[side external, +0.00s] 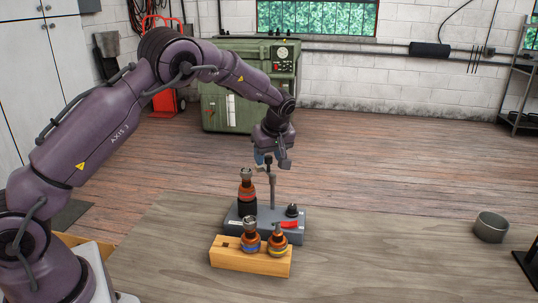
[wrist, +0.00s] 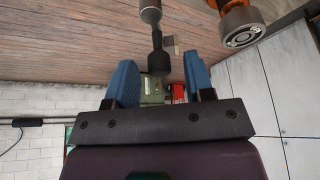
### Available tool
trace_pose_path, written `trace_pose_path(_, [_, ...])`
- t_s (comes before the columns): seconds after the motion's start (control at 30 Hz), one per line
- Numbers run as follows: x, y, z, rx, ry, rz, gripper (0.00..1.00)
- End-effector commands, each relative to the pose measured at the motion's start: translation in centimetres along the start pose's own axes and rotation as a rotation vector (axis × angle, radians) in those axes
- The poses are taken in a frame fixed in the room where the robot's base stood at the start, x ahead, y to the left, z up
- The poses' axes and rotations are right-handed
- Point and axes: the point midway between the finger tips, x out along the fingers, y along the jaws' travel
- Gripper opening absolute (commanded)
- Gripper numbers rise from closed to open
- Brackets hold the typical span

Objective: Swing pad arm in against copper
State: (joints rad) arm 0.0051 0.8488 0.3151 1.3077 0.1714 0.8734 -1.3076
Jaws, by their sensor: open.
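My gripper (side external: 270,162) is open above the grey fixture block (side external: 231,221), around or just beside the top of a thin upright post (side external: 272,190). In the wrist view, its blue fingers (wrist: 159,66) stand either side of a dark post (wrist: 157,45) with a rounded end, with no visible contact. A small grey tab (wrist: 171,46) shows beside that post; I cannot tell whether it is the pad arm. An upright part with copper-orange bands (side external: 246,191) stands at the block's left. Its metal end shows at upper right in the wrist view (wrist: 241,30).
A wooden block (side external: 237,261) in front holds two orange-banded parts (side external: 251,242) (side external: 278,241). A black knob (side external: 292,210) and a red piece (side external: 288,224) sit on the fixture's right. A grey round bowl (side external: 491,227) stands far right. The bench between is clear.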

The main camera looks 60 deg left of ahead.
Motion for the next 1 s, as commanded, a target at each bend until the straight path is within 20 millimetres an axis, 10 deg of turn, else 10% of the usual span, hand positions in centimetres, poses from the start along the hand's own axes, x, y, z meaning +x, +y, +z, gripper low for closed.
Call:
trace_pose_path(0.23, [0.05, 0.01, -0.02, 0.0, 0.0, 0.0, 0.48])
trace_pose_path(0.47, [0.02, 0.01, -0.02, 0.0, 0.0, 0.0, 0.0])
trace_pose_path(1.0, [-0.03, -0.25, 0.04, -0.116, 0.0, -0.049, 0.0])
